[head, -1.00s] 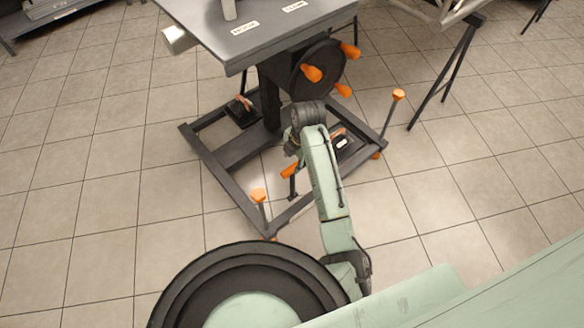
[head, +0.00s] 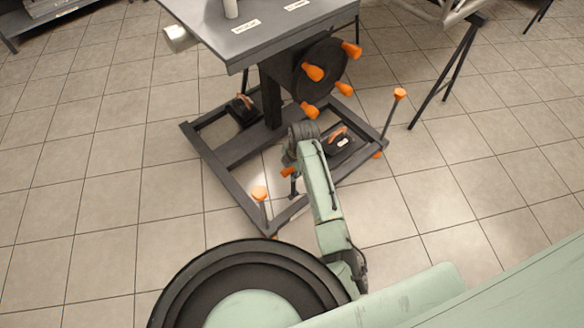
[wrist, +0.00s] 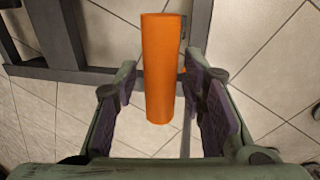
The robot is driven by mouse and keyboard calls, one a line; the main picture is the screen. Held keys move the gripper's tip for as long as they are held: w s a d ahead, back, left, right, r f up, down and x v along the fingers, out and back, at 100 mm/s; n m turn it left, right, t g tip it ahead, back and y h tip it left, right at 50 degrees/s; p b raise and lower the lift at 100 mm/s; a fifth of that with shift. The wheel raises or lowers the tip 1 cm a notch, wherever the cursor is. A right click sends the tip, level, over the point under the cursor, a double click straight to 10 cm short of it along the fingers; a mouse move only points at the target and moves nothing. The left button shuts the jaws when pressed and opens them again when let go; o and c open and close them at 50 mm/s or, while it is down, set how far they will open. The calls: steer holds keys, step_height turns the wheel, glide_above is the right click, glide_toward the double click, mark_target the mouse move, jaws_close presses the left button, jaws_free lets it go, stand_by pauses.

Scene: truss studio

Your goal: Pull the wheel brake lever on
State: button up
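The wheel brake lever has an orange cylindrical grip (wrist: 160,65), seen from above in the wrist view between the two fingers. In the head view, a small part of its orange grip (head: 287,172) shows beside my wrist, near the front of the stand's dark base frame. My gripper (wrist: 160,108) is open, with one dark-padded finger on each side of the grip. Gaps show between the grip and both pads. In the head view, my arm hides most of the lever and the fingers cannot be made out clearly.
Above stand a grey table (head: 270,38) and a handwheel (head: 322,68) with several orange knobs. A black pedal-like part (head: 340,143) lies right of my wrist. Tiled floor is clear left.

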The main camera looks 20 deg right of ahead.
jaws_close()
stand_by(0.6)
